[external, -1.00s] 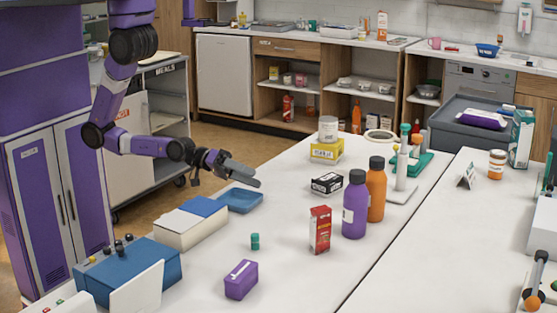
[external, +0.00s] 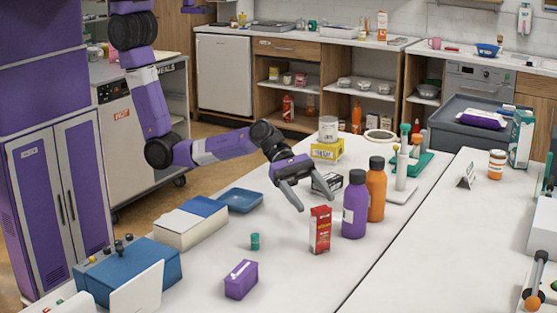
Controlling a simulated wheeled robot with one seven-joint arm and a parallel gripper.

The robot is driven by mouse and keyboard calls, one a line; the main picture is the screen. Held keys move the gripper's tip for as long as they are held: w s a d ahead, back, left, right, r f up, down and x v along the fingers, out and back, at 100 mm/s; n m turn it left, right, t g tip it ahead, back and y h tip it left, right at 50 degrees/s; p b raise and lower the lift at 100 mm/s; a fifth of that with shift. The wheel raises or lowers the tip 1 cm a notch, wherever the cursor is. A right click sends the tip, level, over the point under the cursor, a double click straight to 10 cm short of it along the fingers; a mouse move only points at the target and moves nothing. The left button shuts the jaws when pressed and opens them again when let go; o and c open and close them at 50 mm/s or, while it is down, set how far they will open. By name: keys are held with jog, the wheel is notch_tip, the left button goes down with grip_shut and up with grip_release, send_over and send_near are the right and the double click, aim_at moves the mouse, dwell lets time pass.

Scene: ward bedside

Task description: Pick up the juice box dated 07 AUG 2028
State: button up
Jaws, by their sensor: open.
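A red juice box (external: 320,231) stands upright on the white table. Its printed date is too small to read. An orange-and-white carton (external: 382,25) stands on the far counter; I cannot tell whether it is a juice box. My gripper (external: 286,209) is open and empty, above the table to the left of the red box and a little behind it. Its two fingers are spread and point down and forward, apart from the box.
A purple bottle (external: 355,205) and an orange bottle (external: 376,190) stand close to the right of the red box. A black-and-white box (external: 327,183) is behind my gripper. The table between is clear.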

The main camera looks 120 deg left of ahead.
aim_at(326, 218)
jog(key=shift+w+d+r+n+g, duration=0.25)
jog(key=shift+w+d+n, duration=0.2)
jog(key=shift+d, duration=0.25)
jog(key=shift+h, duration=0.3)
jog(key=shift+x, duration=3.8)
jog(key=shift+a+f, duration=0.1)
grip_shut()
